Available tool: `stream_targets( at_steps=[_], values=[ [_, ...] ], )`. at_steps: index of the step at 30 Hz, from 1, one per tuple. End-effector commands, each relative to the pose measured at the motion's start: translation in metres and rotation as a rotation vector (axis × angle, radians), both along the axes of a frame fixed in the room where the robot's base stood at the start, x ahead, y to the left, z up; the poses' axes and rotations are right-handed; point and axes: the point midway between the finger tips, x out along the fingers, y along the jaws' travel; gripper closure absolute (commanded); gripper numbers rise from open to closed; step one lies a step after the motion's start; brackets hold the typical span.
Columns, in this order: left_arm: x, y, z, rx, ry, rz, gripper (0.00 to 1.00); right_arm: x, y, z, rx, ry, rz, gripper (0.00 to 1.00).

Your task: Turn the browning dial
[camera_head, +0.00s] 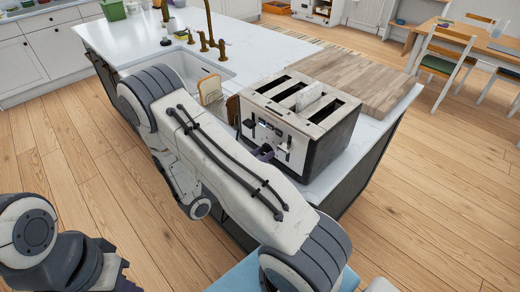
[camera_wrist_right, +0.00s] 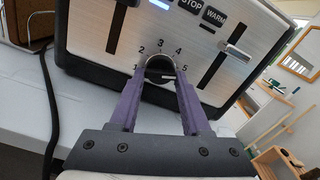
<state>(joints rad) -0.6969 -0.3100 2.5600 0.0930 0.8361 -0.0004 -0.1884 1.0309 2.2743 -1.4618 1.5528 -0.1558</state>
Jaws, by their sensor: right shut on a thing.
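The silver and black toaster (camera_head: 330,135) stands on the white counter with its control panel facing my right arm. The browning dial (camera_wrist_right: 160,63) is a dark round knob on the panel, with the numbers 1 to 5 around it. My right gripper (camera_wrist_right: 160,78) is shut on the dial, one purple finger on each side. In the head view the right gripper (camera_head: 264,153) is small at the toaster's front, and the dial there is mostly hidden.
A wooden board (camera_head: 355,75) lies behind the toaster. In the wrist view, levers (camera_wrist_right: 233,48) flank the dial, and a dark cord (camera_wrist_right: 48,95) hangs at left.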

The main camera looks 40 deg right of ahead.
Motion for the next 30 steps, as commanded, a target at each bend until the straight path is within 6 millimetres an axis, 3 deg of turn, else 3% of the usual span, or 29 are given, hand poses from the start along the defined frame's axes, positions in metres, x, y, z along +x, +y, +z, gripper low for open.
stream_targets(
  at_steps=[15, 30],
  values=[
    [0.0, 0.0, 0.039, 0.0, 0.0, 0.0, 1.0, -0.001, 0.0, 0.004, -0.039, 0.485, 0.001, 1.0],
    [0.0, 0.0, 0.055, 0.0, 0.0, 0.001, 1.0, -0.002, 0.0, 0.003, -0.063, 0.8, 0.003, 1.0]
  ],
)
